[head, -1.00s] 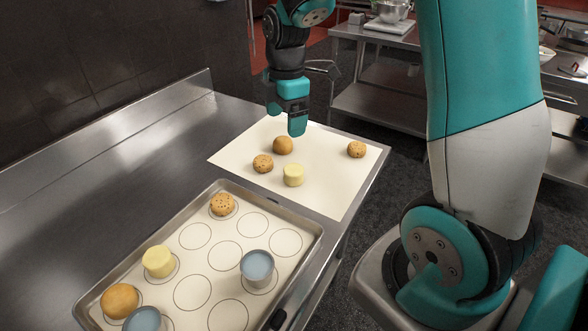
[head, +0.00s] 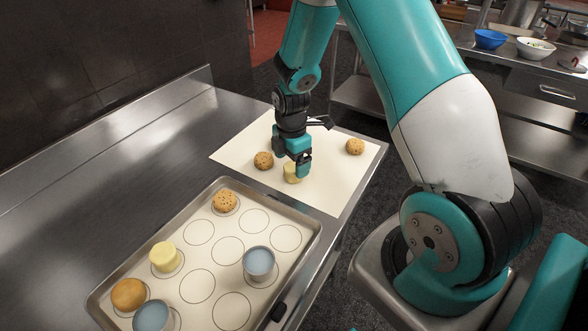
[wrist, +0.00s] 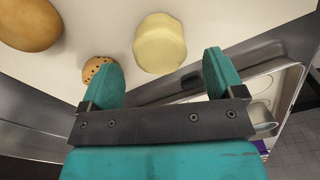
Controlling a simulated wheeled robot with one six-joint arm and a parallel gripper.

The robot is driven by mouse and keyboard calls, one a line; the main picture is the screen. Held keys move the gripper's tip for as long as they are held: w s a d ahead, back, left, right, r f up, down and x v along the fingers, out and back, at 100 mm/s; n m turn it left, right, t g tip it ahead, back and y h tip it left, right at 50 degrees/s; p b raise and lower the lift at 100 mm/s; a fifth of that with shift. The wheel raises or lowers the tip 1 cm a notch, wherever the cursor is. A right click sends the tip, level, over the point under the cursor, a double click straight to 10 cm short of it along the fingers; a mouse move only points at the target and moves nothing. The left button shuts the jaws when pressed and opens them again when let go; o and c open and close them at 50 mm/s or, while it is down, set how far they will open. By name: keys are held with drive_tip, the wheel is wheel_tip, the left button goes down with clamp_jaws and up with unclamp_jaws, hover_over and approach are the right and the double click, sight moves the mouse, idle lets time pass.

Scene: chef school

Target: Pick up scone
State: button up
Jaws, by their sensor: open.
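A pale yellow, round-sided scone (head: 291,174) sits on the white sheet (head: 335,190) on the steel counter, partly hidden by my gripper in the head view. My gripper (head: 293,161) is open and empty, pointing down just above or beside this scone. In the wrist view the scone (wrist: 160,43) lies beyond and between the open fingertips (wrist: 163,60), with no clear contact. A second pale yellow scone (head: 165,256) stands on the baking tray (head: 311,232).
A brown bun (wrist: 28,22) shows in the wrist view. The tray holds a speckled cookie (head: 225,201), a brown bun (head: 128,295) and blue-grey cups (head: 258,263). The sheet's near right is clear.

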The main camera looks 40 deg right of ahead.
sight(291, 167)
drive_tip(key=shift+f+p, duration=0.6)
drive_tip(key=shift+f, duration=1.45)
drive_tip(key=shift+c, duration=0.4)
drive_tip(key=c, duration=0.9)
drive_tip(key=shift+r, duration=0.1)
